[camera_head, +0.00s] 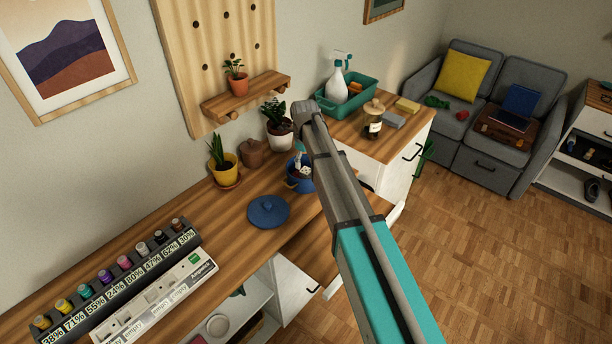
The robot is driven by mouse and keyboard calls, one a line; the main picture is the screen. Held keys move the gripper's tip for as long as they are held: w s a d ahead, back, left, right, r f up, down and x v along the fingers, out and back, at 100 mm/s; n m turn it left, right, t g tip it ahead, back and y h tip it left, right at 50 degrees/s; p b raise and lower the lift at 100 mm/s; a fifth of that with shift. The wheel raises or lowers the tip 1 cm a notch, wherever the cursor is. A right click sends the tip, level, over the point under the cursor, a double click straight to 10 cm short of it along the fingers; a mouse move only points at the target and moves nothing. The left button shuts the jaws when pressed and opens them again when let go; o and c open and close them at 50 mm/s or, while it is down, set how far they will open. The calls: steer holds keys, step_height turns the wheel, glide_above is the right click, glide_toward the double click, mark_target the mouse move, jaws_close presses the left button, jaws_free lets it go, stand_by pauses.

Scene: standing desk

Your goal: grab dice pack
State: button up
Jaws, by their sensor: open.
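A small white thing with dark marks (305,169), possibly the dice pack, shows at the mouth of a blue pot (298,184) on the wooden desk. It is too small to identify surely. A teal-tipped item stands up beside it. My arm reaches from the lower right across the picture, and its grey far end is just above and right of the pot. No fingertips of my gripper can be made out. My arm covers part of the desk right of the pot.
A blue lid (268,212) lies on the desk (225,232) in front of the pot. Potted plants stand behind it. A rack of small bottles (122,280) fills the left end. A teal bin (345,108) and an amber bottle (374,122) stand on the cabinet beyond.

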mark_target(306, 170)
steer(key=shift+f, duration=0.1)
steer(key=f+b, duration=0.3)
steer(key=shift+s+d+f+b, duration=0.1)
steer(key=shift+d+f+b, duration=0.1)
steer(key=shift+d+b, duration=0.1)
steer(key=shift+a+f+b, duration=0.1)
steer(key=shift+f+b, duration=0.7)
steer(key=shift+c, duration=0.2)
steer(key=c, duration=1.2)
steer(key=shift+o, duration=0.2)
steer(key=shift+r, duration=0.15)
